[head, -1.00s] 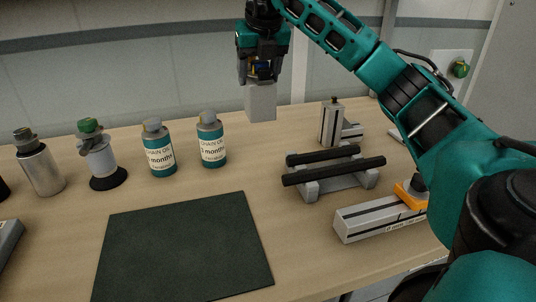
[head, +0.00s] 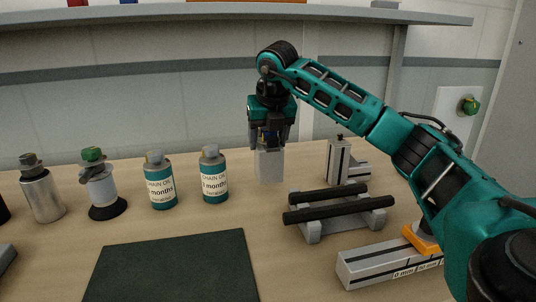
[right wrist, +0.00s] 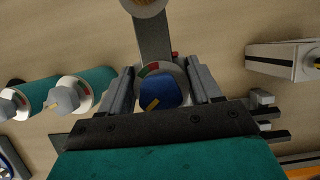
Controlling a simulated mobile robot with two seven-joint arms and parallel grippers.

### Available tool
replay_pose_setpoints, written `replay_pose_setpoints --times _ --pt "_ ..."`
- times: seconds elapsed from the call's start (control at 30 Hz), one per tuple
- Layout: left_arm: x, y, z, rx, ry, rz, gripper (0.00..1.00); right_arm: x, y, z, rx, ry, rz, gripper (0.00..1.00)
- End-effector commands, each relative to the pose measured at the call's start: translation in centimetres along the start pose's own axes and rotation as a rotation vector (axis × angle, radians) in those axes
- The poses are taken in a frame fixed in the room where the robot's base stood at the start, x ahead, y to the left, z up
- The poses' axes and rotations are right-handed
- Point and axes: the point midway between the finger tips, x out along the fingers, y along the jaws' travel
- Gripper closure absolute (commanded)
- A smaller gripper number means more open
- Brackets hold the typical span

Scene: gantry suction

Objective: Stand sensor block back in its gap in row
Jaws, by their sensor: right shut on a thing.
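The sensor block is a light grey box (head: 270,166) hanging upright below my right gripper (head: 270,142) in the head view. My right gripper is shut on its upper part. In the right wrist view, a blue knob with a yellow mark (right wrist: 160,92) and a red and green ring sits between the two fingers (right wrist: 160,82). The block is right of the chain oil bottles (head: 214,175) and left of a grey upright block (head: 338,160). I cannot tell whether its base touches the table. My left gripper is not in view.
A second chain oil bottle (head: 160,183), a green-capped bottle (head: 99,184) and a silver bottle (head: 41,192) stand to the left. A rack with two black bars (head: 340,205) and a grey rail (head: 365,267) lie right. A dark mat (head: 175,268) is in front.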

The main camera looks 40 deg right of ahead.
Motion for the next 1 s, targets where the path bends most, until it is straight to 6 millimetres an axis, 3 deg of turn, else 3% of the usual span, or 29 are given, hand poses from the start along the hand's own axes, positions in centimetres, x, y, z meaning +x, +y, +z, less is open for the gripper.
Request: replay_pose_setpoints --times 0.23,0.6,0.63,0.9,1.0 --pt "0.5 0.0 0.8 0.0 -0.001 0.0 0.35 2.8 0.0 -1.1 0.0 -0.003 0.001 1.0" --pt "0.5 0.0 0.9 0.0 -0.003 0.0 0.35 3.1 0.0 -1.3 0.001 -0.004 0.002 1.0" --pt "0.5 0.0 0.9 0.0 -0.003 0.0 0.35 3.3 0.0 -1.4 -0.001 0.001 -0.001 0.36" --pt "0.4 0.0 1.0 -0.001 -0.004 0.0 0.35 3.2 0.0 -1.4 0.0 0.001 -0.001 0.11" --pt "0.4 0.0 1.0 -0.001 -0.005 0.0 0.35 3.2 0.0 -1.4 0.0 0.001 -0.001 0.11"
